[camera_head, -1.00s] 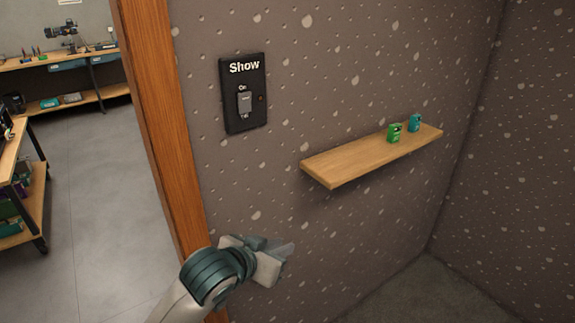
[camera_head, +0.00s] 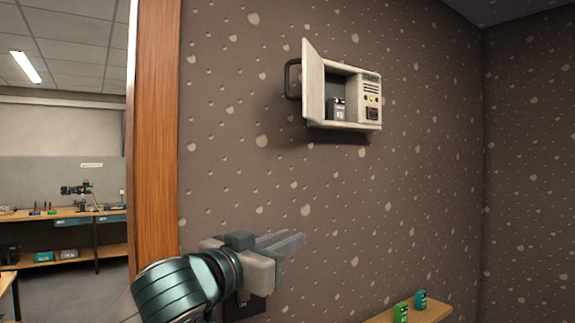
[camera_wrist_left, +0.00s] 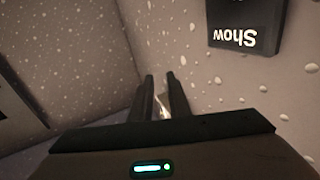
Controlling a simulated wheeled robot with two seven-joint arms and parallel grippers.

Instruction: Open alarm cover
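The alarm box (camera_head: 369,88) is a pale wall cabinet high on the speckled wall in the head view. Its cover (camera_head: 314,84) stands swung out on the left side, with a dark handle (camera_head: 292,79) on it. In the left wrist view, a gap shows between the fingertips (camera_wrist_left: 160,76), with nothing held. My right gripper is not in view.
The dark "Show" switch plate shows in the left wrist view (camera_wrist_left: 247,22) and partly behind my left gripper in the head view (camera_head: 245,306). A wooden shelf (camera_head: 433,312) with a green and a teal item is at lower right. A wooden door frame (camera_head: 155,130) stands at left.

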